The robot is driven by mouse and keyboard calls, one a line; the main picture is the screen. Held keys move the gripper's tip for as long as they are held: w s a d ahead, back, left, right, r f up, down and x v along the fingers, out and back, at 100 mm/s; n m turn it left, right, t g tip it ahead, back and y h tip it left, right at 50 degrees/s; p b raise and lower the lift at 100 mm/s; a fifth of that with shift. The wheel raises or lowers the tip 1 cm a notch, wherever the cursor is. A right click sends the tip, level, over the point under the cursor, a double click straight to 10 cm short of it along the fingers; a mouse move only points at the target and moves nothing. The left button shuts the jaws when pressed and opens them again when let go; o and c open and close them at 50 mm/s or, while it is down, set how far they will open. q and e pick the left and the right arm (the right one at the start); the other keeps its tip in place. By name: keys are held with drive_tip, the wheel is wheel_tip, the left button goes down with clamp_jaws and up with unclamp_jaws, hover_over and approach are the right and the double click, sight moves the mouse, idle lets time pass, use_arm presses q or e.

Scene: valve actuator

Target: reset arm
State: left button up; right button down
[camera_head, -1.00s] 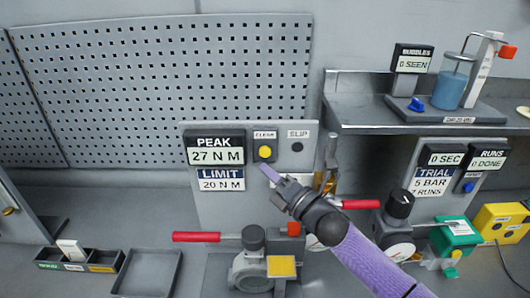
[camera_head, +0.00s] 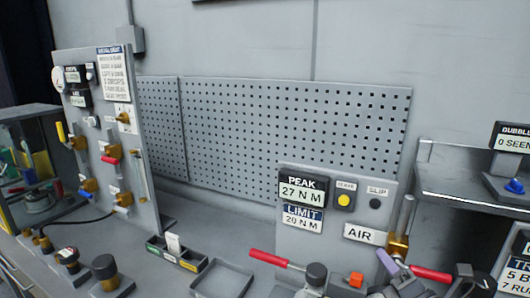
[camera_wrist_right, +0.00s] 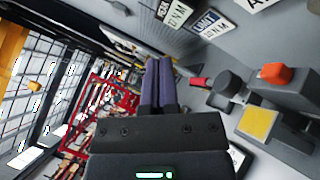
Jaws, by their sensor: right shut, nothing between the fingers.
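My right gripper (camera_head: 386,262) is at the lower right of the head view, in front of the lower right of the PEAK/LIMIT panel (camera_head: 325,238). Its two purple fingers show closed together and empty in the right wrist view (camera_wrist_right: 158,85). Part of my right arm runs off the bottom edge of the head view. My left gripper is not in either view.
A valve with a red handle (camera_head: 269,259) stands just left of my right gripper. Another red handle (camera_head: 430,273) is close to its right. A left panel (camera_head: 107,150) has several valves. An empty tray (camera_head: 222,280) lies on the bench. A pegboard (camera_head: 300,130) is behind.

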drive_tip(key=s+a+f+m+g+h, duration=0.4)
drive_tip(key=s+f+m+g+h, duration=0.25)
drive_tip(key=s+f+m, duration=0.7)
drive_tip(key=s+a+f+m+g, duration=0.1)
drive_tip(key=s+a+m+g, duration=0.1)
drive_tip(key=s+m+g, duration=0.4)
drive_tip(key=s+a+f+m+g, duration=0.1)
drive_tip(key=s+a+m+g, duration=0.15)
drive_tip(key=s+m, duration=0.45)
drive_tip(key=s+d+f+g+b, duration=0.15)
drive_tip(key=f+b, duration=0.45)
drive_tip(key=f, duration=1)
drive_tip(key=s+f+g+b, duration=0.1)
drive_tip(key=s+f+b, duration=0.3)
drive_tip(key=f, duration=1.1)
use_arm(q)
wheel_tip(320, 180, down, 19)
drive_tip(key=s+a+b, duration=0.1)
drive_tip(key=b, duration=0.8)
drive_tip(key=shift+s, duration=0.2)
use_arm(e)
drive_tip(key=s+d+f, duration=0.1)
drive_tip(key=s+f, duration=0.5)
drive_tip(key=f, duration=0.3)
drive_tip(key=s+d+f+n+g, duration=0.1)
drive_tip(key=s+f, duration=0.5)
drive_tip(key=f, duration=0.2)
drive_tip(key=shift+d+f, duration=0.2)
drive_tip(key=shift+f, duration=0.2)
drive_tip(key=shift+h, duration=0.25)
